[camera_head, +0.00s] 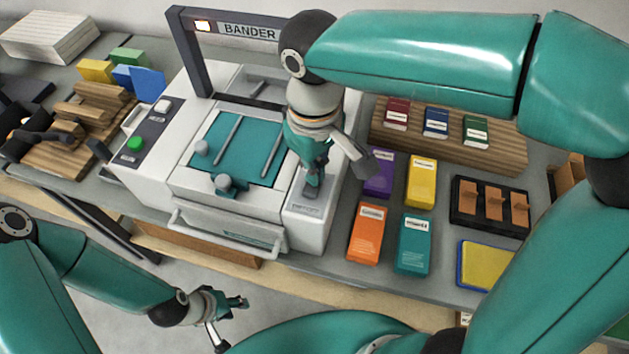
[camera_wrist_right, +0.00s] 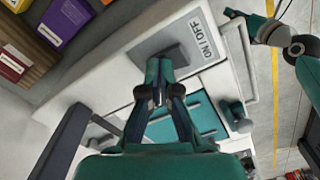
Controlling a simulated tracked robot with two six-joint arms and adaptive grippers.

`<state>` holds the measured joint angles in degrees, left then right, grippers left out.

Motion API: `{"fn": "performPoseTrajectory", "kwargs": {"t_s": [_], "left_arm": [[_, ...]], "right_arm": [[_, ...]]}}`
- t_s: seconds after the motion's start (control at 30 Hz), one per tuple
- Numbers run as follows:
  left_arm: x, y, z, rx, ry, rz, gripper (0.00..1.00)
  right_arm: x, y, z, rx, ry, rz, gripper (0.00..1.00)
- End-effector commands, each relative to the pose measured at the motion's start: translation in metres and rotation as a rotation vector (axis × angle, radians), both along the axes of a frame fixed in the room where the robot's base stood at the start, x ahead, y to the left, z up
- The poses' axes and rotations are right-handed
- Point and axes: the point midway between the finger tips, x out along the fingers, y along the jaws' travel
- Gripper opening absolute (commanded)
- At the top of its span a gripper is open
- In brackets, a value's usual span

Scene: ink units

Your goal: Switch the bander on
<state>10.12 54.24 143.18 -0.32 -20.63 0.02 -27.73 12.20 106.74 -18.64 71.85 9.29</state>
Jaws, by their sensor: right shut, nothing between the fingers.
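The bander (camera_head: 235,90) is a white machine with a teal bed and a dark frame marked BANDER. A lamp (camera_head: 202,26) on its frame glows pale warm white. Its ON/OFF switch plate (camera_head: 303,208) is on the right front block. In the right wrist view, the grey switch plate (camera_wrist_right: 150,48) has a dark rocker, partly hidden by my fingers. My right gripper (camera_head: 313,184) is shut and empty, pointing down with its tips at the rocker; contact is unclear. It also shows in the wrist view (camera_wrist_right: 160,68). My left gripper (camera_head: 232,315) is open and empty, below the bander's front.
A green button (camera_head: 135,144) and a white switch (camera_head: 162,105) sit on the bander's left panel. Orange (camera_head: 366,234), teal (camera_head: 413,245), yellow and purple boxes stand close to the right. A handle bar (camera_head: 215,238) juts from the front.

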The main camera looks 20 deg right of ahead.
Motion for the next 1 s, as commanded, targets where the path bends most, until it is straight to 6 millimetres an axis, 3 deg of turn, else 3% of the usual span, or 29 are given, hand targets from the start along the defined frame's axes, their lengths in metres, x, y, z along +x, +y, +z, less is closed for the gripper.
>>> {"fn": "performPoseTrajectory", "kwargs": {"t_s": [0.2, 0.5, 1.0], "left_arm": [[0.000, 0.000, 0.029, 0.000, 0.000, 0.000, 0.40], [0.000, 0.000, 0.057, 0.000, 0.000, 0.000, 0.40], [0.000, 0.000, 0.057, 0.000, 0.000, 0.000, 0.40]], "right_arm": [[0.000, 0.000, 0.032, 0.001, -0.002, 0.000, 0.00], [0.000, 0.000, 0.064, 0.001, -0.003, 0.000, 0.00], [0.001, 0.000, 0.065, 0.002, -0.004, 0.000, 0.00]]}}
